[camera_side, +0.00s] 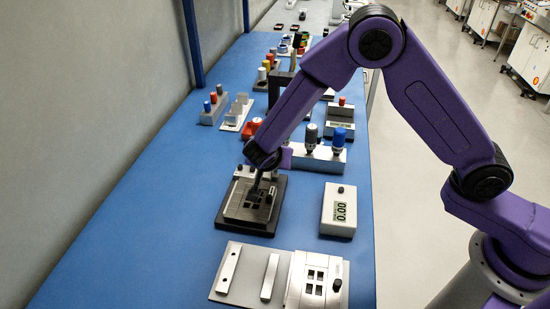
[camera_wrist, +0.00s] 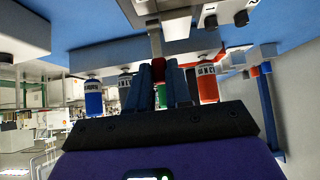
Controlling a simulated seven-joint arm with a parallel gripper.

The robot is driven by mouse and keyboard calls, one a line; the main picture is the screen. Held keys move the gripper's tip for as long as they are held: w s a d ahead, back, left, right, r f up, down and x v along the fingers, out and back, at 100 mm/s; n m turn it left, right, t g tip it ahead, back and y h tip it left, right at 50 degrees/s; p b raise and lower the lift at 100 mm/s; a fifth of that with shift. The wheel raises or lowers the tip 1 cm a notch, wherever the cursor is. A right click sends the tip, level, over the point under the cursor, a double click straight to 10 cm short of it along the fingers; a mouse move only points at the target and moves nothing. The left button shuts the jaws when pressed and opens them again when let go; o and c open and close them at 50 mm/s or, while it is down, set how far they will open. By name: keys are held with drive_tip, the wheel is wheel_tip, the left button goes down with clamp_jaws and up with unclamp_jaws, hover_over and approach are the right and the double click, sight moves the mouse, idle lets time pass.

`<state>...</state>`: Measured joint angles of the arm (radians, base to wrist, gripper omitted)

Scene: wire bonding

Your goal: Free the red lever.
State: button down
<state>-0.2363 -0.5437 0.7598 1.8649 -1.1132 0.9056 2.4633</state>
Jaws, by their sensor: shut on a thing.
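My gripper (camera_side: 256,190) reaches down to the silver plate on a black fixture (camera_side: 229,225) in the side view. In the wrist view my gripper (camera_wrist: 160,72) has its blue fingers close about the end of a narrow grey bar (camera_wrist: 155,42), which runs up to a grey plate. A dark red strip (camera_wrist: 173,66) shows at the fingers; I cannot tell whether it is the red lever. No red lever shows clearly on the fixture in the side view, where my arm hides part of it.
A plate with metal bars (camera_side: 228,270) lies in front. A holder with dark and blue-capped bottles (camera_side: 320,158) and a red part (camera_side: 254,125) stand behind. The blue table (camera_side: 130,240) is clear at left.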

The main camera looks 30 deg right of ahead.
drive_tip(key=c, duration=1)
unclamp_jaws()
drive_tip(key=shift+a, duration=0.1)
drive_tip(key=shift+c, duration=0.2)
drive_tip(key=v, duration=1.7)
drive_tip(key=shift+s+r, duration=0.2)
drive_tip(key=s+d+n+g+y, duration=0.6)
drive_tip(key=s+d+n, duration=1.5)
drive_tip(key=s+d, duration=0.2)
drive_tip(key=shift+s+f+n+y, duration=0.2)
drive_tip(key=shift+s+n+y, duration=0.15)
drive_tip(key=shift+s, duration=0.3)
